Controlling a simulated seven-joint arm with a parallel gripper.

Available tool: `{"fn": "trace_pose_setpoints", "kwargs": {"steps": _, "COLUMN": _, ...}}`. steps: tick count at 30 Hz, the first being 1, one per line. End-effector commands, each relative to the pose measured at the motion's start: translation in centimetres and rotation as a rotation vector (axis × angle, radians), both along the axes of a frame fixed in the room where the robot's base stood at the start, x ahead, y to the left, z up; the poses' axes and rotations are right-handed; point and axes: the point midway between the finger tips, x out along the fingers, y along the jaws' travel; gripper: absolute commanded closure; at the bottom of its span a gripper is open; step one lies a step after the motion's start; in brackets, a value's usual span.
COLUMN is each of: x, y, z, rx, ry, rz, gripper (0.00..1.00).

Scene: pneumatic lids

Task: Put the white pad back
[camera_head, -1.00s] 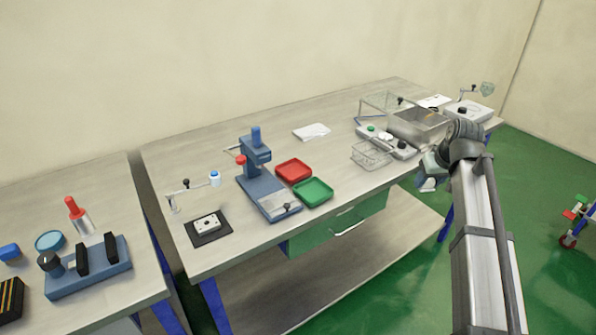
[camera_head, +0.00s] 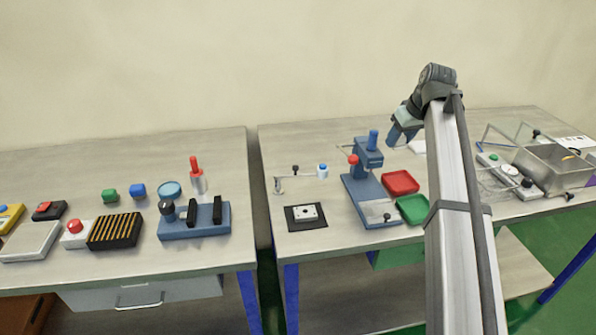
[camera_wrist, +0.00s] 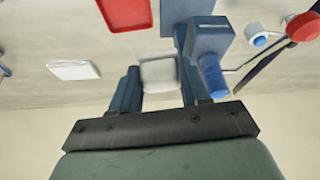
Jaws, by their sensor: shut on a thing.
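The white pad (camera_wrist: 159,74) is a small, pale, squarish block between the two blue fingers of my gripper (camera_wrist: 160,88) in the wrist view. My gripper is shut on it. In the head view my gripper (camera_head: 398,132) is above the back of the right table, just behind and right of the blue press (camera_head: 366,182). The pad cannot be made out there. The press also shows in the wrist view (camera_wrist: 208,38), close beside the right finger.
A red tray (camera_head: 400,183) and a green tray (camera_head: 411,209) lie right of the press. A black mat (camera_head: 306,226) with a white block and a small swing arm (camera_head: 306,172) are left of it. A clear-lidded metal box (camera_head: 556,174) stands right. A gap separates the left table.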

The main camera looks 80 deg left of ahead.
Motion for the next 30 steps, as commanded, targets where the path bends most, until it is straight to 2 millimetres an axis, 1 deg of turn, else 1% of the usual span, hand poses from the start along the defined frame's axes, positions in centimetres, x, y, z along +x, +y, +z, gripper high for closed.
{"fn": "trace_pose_setpoints", "kwargs": {"steps": 1, "x": -2.0, "y": 1.7, "z": 0.6, "rx": 0.001, "ry": 0.0, "rz": 0.035, "gripper": 0.83}}
{"fn": "trace_pose_setpoints", "kwargs": {"steps": 5, "x": -6.8, "y": 4.7, "z": 1.4, "rx": 0.0, "ry": -0.001, "rz": 0.111, "gripper": 0.83}}
{"fn": "trace_pose_setpoints", "kwargs": {"steps": 6, "x": -8.3, "y": 5.7, "z": 1.5, "rx": 0.0, "ry": 0.0, "rz": 0.133, "gripper": 0.83}}
{"fn": "trace_pose_setpoints", "kwargs": {"steps": 8, "x": -10.6, "y": 7.0, "z": 1.5, "rx": 0.0, "ry": 0.0, "rz": 0.162, "gripper": 0.83}}
{"fn": "trace_pose_setpoints", "kwargs": {"steps": 9, "x": -12.1, "y": 7.9, "z": 1.4, "rx": -0.001, "ry": -0.001, "rz": 0.178, "gripper": 0.83}}
{"fn": "trace_pose_setpoints", "kwargs": {"steps": 11, "x": -14.4, "y": 9.2, "z": 1.0, "rx": -0.001, "ry": 0.0, "rz": 0.2, "gripper": 0.83}}
{"fn": "trace_pose_setpoints", "kwargs": {"steps": 12, "x": -15.8, "y": 10.0, "z": 0.5, "rx": -0.002, "ry": 0.0, "rz": 0.212, "gripper": 0.83}}
{"fn": "trace_pose_setpoints", "kwargs": {"steps": 15, "x": -19.1, "y": 11.9, "z": -1.0, "rx": -0.002, "ry": 0.001, "rz": 0.23, "gripper": 0.83}}
{"fn": "trace_pose_setpoints", "kwargs": {"steps": 18, "x": -21.7, "y": 13.5, "z": -2.7, "rx": -0.002, "ry": 0.0, "rz": 0.233, "gripper": 0.83}}
{"fn": "trace_pose_setpoints", "kwargs": {"steps": 21, "x": -23.5, "y": 14.5, "z": -4.1, "rx": -0.002, "ry": 0.0, "rz": 0.232, "gripper": 0.83}}
{"fn": "trace_pose_setpoints", "kwargs": {"steps": 24, "x": -24.9, "y": 15.3, "z": -5.2, "rx": -0.001, "ry": -0.001, "rz": 0.229, "gripper": 0.83}}
{"fn": "trace_pose_setpoints", "kwargs": {"steps": 30, "x": -25.9, "y": 15.8, "z": -6.6, "rx": 0.0, "ry": -0.001, "rz": 0.226, "gripper": 0.83}}
